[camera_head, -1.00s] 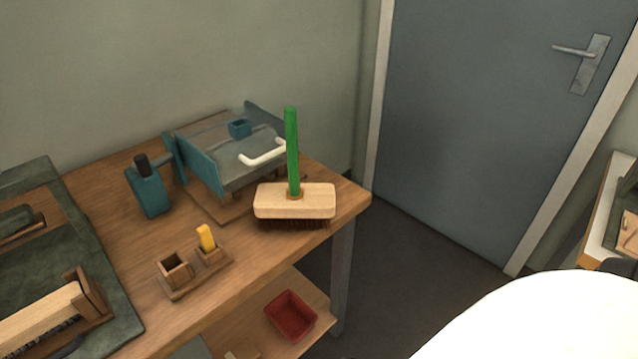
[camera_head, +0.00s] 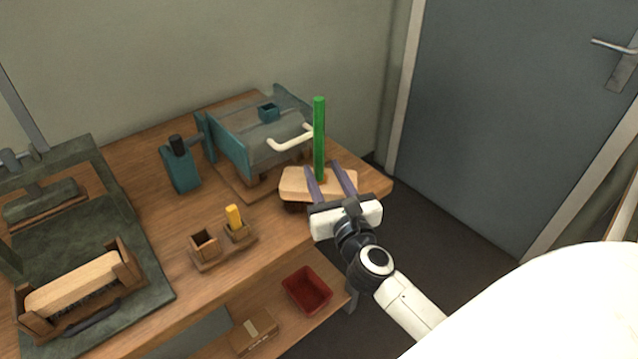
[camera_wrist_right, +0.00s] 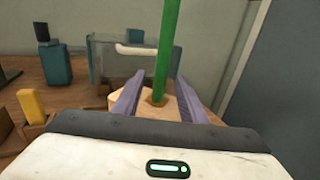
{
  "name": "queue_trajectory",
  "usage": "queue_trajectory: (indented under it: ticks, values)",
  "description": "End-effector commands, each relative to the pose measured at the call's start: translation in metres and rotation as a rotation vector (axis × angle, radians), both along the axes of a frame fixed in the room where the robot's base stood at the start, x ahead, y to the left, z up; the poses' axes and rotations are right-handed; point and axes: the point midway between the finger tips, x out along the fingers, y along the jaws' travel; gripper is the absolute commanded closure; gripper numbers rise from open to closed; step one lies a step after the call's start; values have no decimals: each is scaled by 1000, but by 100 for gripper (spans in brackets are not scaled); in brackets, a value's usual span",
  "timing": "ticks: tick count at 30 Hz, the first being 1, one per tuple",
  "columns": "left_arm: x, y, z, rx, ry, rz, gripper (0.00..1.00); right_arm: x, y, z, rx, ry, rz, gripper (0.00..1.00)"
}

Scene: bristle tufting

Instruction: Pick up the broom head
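The broom head (camera_head: 293,183) is a pale wooden block with dark bristles underneath and a green stick (camera_head: 319,135) standing upright from its middle. It sits near the right corner of the workbench. My right gripper (camera_head: 322,167) reaches it from the front, its two purple fingers spread over the block with the stick between them. In the right wrist view the fingers (camera_wrist_right: 159,80) are open, apart from the stick, with the block (camera_wrist_right: 150,112) between and below them. The bristles are partly hidden. My left gripper is out of view.
A teal machine with a white handle (camera_head: 290,138) stands close behind the broom head. A teal bottle (camera_head: 181,170), a wooden holder with a yellow piece (camera_head: 234,216) and a fixture holding another brush block (camera_head: 75,284) are left. A red bin (camera_head: 307,290) sits on the lower shelf.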

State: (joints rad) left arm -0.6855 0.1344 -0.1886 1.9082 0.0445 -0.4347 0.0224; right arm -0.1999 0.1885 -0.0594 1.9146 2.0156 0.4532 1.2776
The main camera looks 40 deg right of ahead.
Motion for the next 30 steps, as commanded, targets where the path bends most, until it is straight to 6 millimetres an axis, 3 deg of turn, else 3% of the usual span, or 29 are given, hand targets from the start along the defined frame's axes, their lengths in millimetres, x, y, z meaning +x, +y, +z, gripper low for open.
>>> queue_trajectory:
  ticks: [3, 10, 18, 27, 30]
  values:
    - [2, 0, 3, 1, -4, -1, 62, 18, -5, 1, -3, -1, 2, 62]
    - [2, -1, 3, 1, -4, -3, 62, 35, -11, 1, -6, -1, 3, 62]
    - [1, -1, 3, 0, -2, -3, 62, 71, -24, 0, -7, -1, 4, 62]
    - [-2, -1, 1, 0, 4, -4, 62, 76, -26, 0, -5, 1, 4, 62]
    - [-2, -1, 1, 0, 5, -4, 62, 76, -26, 0, -6, 1, 4, 77]
